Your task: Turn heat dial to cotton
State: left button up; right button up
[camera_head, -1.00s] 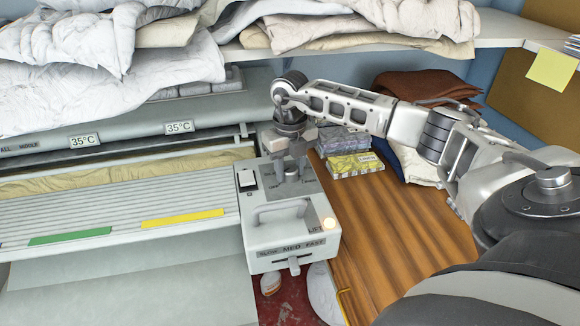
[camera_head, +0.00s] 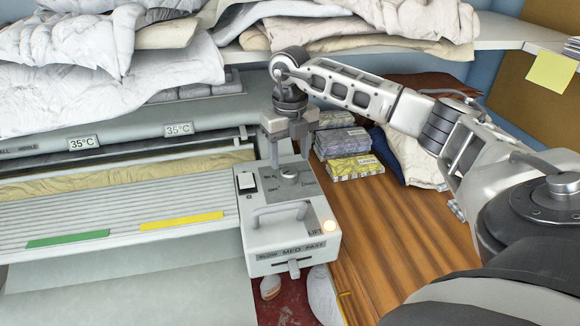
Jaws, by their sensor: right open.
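The heat dial (camera_head: 289,174) is a small grey knob on the top panel of the ironer's control box (camera_head: 262,225). Small lettering surrounds it, too small to read fully, so I cannot tell which setting it points at. My right gripper (camera_head: 289,161) points down with its two fingers apart. It hangs just above the dial, fingertips on either side of it and seemingly clear of the knob. The gripper hides part of the panel behind the dial. My left gripper is out of view.
A black-and-white rocker switch (camera_head: 246,181) is left of the dial. A raised handle (camera_head: 279,215) and a glowing lamp (camera_head: 329,226) are in front. Folded packets (camera_head: 354,166) lie on the wooden table (camera_head: 390,235) to the right. Bedding fills the shelf above.

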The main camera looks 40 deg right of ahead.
jog(key=shift+r, duration=1.35)
